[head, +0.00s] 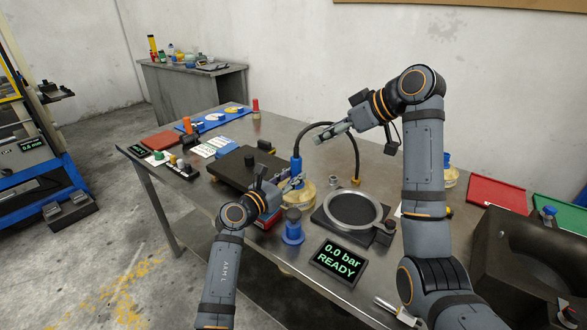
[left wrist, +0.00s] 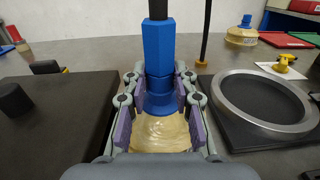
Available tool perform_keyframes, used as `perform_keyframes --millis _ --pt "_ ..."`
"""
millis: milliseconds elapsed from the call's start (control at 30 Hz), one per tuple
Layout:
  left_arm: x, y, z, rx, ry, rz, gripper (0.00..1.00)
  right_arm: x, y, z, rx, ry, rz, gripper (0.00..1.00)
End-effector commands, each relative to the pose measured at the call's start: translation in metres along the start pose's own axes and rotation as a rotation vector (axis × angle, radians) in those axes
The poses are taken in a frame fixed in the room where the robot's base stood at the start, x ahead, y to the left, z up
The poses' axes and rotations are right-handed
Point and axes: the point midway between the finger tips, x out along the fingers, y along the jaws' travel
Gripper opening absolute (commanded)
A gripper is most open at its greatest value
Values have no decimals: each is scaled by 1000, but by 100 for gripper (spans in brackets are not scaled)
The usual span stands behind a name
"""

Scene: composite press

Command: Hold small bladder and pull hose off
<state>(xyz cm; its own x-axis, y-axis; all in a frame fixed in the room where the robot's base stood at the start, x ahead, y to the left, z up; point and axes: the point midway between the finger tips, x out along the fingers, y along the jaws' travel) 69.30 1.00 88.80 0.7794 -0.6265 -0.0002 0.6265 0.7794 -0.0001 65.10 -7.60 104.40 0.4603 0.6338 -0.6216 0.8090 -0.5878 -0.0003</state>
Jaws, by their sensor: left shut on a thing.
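The small bladder (left wrist: 160,133) is a translucent yellowish bag with a blue neck. It also shows in the head view (head: 299,197), partly behind my left gripper. My left gripper (left wrist: 160,98) is shut around the bladder's blue neck, one finger on each side; it also shows in the head view (head: 291,183). The hose's blue connector (left wrist: 158,47) stands upright on the neck. The black hose (head: 331,125) arcs from it to a brass fitting (head: 356,182) on the table. My right gripper (head: 320,138) is above and right of the connector, apart from it; its finger gap is unclear.
A ring-rimmed round press plate (head: 380,211) lies right of the bladder. A dark flat block (head: 236,168) is at its left. A blue knob-shaped part (head: 292,232) and a display reading 0.0 bar READY (head: 338,262) stand in front. Another bladder (left wrist: 241,36) is behind at right.

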Motion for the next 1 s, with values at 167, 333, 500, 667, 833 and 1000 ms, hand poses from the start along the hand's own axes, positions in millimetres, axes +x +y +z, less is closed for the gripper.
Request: perform_keyframes --millis 167,333,500,667,833,1000 --pt "0 0 0 0 1 0 0 0 0 0 0 0 0 38" --pt "0 0 0 0 1 0 0 0 0 0 0 0 0 38" --pt "0 0 0 0 1 0 46 0 0 0 0 0 0 38" --pt "0 0 0 0 1 0 53 0 0 0 0 0 0 38" --pt "0 0 0 0 0 0 53 0 0 0 0 0 0 38" --pt "-18 1 -2 0 2 2 53 0 0 0 0 0 0 38"
